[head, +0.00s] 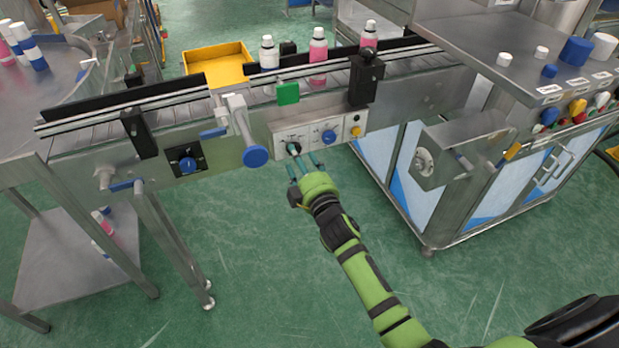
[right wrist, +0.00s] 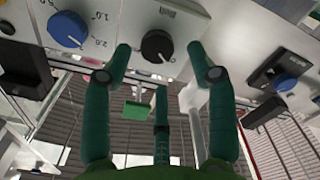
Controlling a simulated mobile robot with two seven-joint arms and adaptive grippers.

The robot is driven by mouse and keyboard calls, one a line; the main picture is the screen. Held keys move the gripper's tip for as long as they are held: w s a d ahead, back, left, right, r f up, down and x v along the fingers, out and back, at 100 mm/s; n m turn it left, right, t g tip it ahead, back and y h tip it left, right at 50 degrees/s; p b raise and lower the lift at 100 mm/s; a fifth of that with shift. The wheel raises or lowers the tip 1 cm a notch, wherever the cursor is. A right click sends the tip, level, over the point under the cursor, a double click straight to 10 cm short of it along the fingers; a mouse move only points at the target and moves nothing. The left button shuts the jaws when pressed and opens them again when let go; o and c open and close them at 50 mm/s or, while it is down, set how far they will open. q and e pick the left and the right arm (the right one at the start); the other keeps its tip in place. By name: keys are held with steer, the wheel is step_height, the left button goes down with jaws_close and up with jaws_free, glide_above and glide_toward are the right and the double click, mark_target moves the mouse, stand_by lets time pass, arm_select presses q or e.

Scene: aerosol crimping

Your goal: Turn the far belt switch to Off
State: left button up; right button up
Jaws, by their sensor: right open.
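A black rotary switch (head: 293,148) sits on the grey control panel (head: 310,133) at the front of the conveyor. In the right wrist view, the black switch (right wrist: 158,46) has a pale pointer line on its face. My right gripper (head: 301,163) is just in front of it, with its green fingers open. In the wrist view, the fingers of my right gripper (right wrist: 160,58) stand apart on either side of the switch, and I see no clear grip on it. The switch's labels are too small to read. My left gripper is out of view.
A blue dial (head: 329,137) is close to the right of the switch. Another blue knob (head: 187,165) sits on a black plate farther left. A blue round handle (head: 255,156) juts out nearby. Bottles (head: 318,56) stand on the belt. The green floor in front is clear.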

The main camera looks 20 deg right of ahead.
steer(key=s, duration=0.9)
steer(key=shift+d+r, duration=0.1)
stand_by(0.9)
